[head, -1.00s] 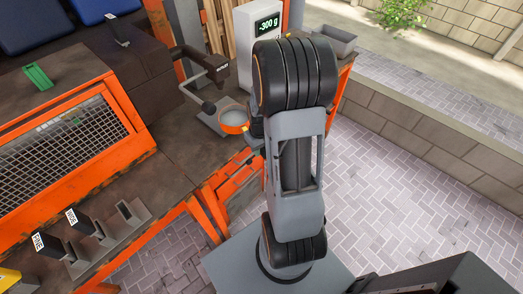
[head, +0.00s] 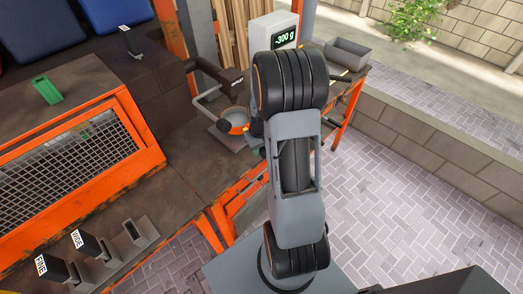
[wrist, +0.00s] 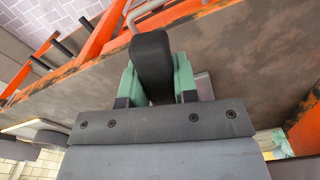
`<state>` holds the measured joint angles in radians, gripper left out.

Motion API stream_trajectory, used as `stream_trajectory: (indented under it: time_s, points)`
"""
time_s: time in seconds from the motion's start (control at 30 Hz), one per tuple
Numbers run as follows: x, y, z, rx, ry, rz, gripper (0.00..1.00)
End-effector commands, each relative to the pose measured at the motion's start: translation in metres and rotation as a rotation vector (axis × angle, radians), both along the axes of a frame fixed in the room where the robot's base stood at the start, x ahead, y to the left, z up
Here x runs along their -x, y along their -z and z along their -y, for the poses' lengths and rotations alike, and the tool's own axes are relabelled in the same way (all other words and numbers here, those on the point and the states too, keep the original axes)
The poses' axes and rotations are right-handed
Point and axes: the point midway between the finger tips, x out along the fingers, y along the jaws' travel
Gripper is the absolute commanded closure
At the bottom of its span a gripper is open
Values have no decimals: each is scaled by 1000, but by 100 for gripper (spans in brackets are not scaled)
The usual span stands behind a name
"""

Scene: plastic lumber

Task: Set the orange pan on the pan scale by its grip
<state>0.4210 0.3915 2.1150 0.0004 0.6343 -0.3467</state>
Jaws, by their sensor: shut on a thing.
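The orange pan (head: 237,117) is a small round dish with an orange rim. It shows in the head view just left of my arm, over or near the bench. My gripper (wrist: 155,86) is shut on the pan's dark grip (wrist: 152,55), which stands between its green fingers in the wrist view. In the head view my arm hides most of the gripper. The pan scale's white display post (head: 283,30) reads -300 g behind my arm. The scale's weighing surface is not clearly seen. I cannot tell whether the pan touches anything below.
A grey stand with a dark lever arm (head: 213,76) is close left of the pan. An orange mesh guard (head: 85,150) and several labelled black handles (head: 83,244) are further left. A grey tray (head: 347,55) sits at the bench's far right end. Paved floor is open at right.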

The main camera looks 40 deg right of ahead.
Motion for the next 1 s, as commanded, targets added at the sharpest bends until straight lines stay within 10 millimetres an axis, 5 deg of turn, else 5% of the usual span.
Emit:
stream_trajectory:
  time_s: [0.43, 0.97, 1.0]
  points:
    - [-3, 22, 6, 1, 12, 3, 100]
    - [-4, 25, 4, 1, 6, 3, 100]
    - [-4, 25, 4, 1, 6, 3, 71]
